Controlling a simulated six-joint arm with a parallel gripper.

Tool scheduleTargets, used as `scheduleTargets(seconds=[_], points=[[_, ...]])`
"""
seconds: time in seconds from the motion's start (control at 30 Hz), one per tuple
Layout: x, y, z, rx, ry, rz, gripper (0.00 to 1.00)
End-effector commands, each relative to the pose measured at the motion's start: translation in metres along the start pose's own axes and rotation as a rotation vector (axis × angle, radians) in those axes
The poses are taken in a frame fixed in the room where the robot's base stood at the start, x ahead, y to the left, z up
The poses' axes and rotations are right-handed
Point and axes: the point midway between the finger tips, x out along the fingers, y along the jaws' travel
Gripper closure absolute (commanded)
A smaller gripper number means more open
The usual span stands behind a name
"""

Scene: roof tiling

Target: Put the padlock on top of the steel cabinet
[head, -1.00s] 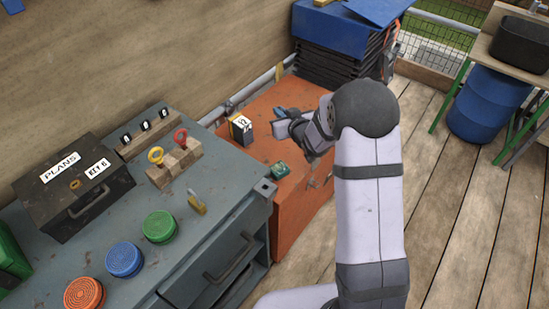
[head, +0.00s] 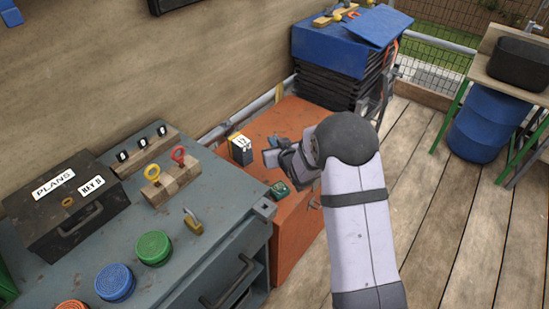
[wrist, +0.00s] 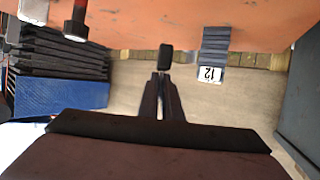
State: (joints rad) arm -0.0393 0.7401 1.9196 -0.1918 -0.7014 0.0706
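The brass padlock (head: 195,226) with its grey shackle stands on top of the grey-blue metal drawer cabinet (head: 225,236), near its right edge. An orange metal cabinet (head: 293,122) stands beyond it to the right. I cannot tell for certain which of the two is the steel cabinet. My gripper (head: 270,157) is over the orange cabinet, apart from the padlock. Its fingers (wrist: 163,85) look shut in the wrist view. A small black piece shows at their tips; I cannot tell whether it is part of them. The padlock is not in the wrist view.
A box labelled 12 (head: 241,150) and a small green item (head: 280,188) are on the orange cabinet near my gripper. A black case (head: 68,212), green (head: 153,248) and blue (head: 115,282) discs, and a key block (head: 170,180) share the grey-blue top.

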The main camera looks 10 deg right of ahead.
Motion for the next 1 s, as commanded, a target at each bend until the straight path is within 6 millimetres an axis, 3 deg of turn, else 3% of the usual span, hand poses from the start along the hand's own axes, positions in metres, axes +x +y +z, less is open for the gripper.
scheduleTargets(seconds=[0.37, 0.7, 1.0], points=[[0.008, 0.000, 0.018, 0.000, 0.001, 0.001, 1.00], [0.022, -0.001, 0.053, 0.000, 0.001, 0.001, 1.00], [0.024, -0.001, 0.055, 0.000, 0.004, 0.001, 1.00]])
